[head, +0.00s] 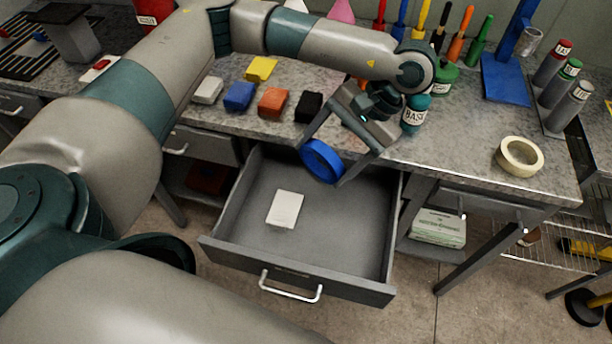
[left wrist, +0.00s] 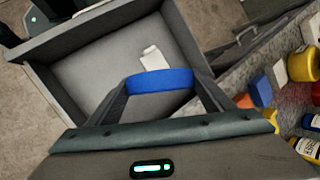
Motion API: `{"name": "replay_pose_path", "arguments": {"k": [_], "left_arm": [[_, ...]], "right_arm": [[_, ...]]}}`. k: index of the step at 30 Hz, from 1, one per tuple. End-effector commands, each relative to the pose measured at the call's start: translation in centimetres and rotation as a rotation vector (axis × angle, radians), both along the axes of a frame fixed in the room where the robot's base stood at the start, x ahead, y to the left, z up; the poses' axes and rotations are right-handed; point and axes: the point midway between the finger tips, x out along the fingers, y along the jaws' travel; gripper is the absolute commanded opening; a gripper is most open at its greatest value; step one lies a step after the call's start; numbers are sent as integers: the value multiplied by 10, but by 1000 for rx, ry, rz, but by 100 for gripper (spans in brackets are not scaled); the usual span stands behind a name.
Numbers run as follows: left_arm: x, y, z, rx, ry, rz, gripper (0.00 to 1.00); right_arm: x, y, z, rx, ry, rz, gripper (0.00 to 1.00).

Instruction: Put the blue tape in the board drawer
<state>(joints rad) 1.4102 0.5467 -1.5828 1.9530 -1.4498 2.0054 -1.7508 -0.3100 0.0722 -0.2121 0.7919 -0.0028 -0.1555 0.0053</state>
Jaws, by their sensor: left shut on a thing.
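The blue tape (head: 322,161) is a blue ring held between the fingers of my left gripper (head: 324,162). It hangs tilted above the back part of the open board drawer (head: 345,270). In the left wrist view the tape (left wrist: 160,81) sits across the fingertips of my left gripper (left wrist: 162,84), with the drawer (left wrist: 85,45) beneath and beyond it. The drawer is grey, pulled well out, and holds a small white block (head: 285,209), also visible in the left wrist view (left wrist: 154,58). My right gripper is not in view.
A cream tape roll (head: 520,157) lies on the bench at right. White, blue (head: 239,96), orange and black blocks line the bench behind the drawer, near a teal bottle (head: 415,113). Most of the drawer floor is clear.

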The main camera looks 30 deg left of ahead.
Motion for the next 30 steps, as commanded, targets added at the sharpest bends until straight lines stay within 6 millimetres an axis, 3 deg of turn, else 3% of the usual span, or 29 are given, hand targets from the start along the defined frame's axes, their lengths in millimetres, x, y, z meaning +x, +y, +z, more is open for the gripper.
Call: {"name": "replay_pose_path", "arguments": {"k": [5, 9, 14, 23, 30], "left_arm": [[0, 0, 0, 0, 0, 0, 51], [0, 0, 0, 0, 0, -2, 51], [4, -5, -4, 0, 1, -30, 51], [22, -33, -17, 8, 14, -202, 51], [39, -67, -27, 20, 32, -414, 51]], "right_arm": [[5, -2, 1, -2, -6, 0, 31], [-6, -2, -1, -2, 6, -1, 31], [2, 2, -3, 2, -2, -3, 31], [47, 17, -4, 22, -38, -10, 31], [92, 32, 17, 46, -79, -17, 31]]}}
